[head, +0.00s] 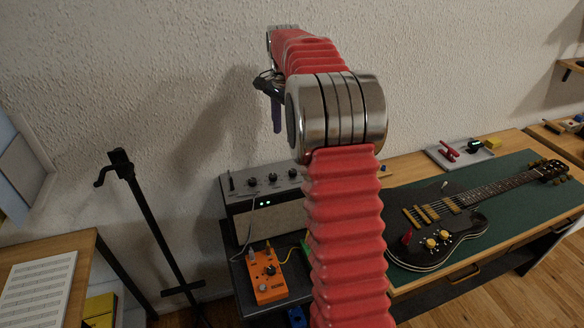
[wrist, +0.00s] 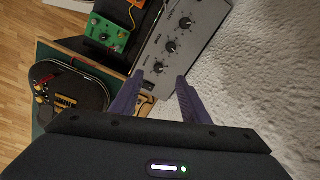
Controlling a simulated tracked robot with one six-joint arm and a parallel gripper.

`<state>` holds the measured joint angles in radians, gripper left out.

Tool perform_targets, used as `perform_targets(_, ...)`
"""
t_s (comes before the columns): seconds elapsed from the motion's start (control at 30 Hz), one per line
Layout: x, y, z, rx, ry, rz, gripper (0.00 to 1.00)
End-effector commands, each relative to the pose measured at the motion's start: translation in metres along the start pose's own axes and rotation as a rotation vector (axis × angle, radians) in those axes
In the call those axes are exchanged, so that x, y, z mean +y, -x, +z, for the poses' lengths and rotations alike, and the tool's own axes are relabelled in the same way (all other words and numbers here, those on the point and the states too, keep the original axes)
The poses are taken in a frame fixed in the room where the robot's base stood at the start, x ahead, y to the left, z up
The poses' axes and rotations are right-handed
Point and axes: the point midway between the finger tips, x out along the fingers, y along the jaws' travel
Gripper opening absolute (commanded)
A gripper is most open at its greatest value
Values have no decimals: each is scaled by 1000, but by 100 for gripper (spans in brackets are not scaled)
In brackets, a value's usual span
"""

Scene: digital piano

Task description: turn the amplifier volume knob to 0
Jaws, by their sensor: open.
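A row of dark knobs (head: 272,178) runs along the panel. In the wrist view the amplifier panel (wrist: 203,38) shows three black knobs, one near the top (wrist: 185,22), one in the middle (wrist: 171,47) and one lowest (wrist: 158,68). In the head view my gripper (head: 277,118) hangs above the amplifier.
An orange pedal (head: 268,287) sits in front of the amplifier, and a green pedal (wrist: 105,33) shows in the wrist view. A black guitar (head: 440,235) lies on a green mat (head: 520,215) at right. A black stand (head: 150,225) is at left. The textured wall is close behind.

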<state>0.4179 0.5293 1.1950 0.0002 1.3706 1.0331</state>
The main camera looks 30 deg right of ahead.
Motion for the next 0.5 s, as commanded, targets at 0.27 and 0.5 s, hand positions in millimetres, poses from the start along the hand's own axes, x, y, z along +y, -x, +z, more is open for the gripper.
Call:
perform_targets(0.27,-8,-32,-36,-18,-136,37,42)
perform_targets(0.5,-9,-35,-40,-21,-156,43,42)
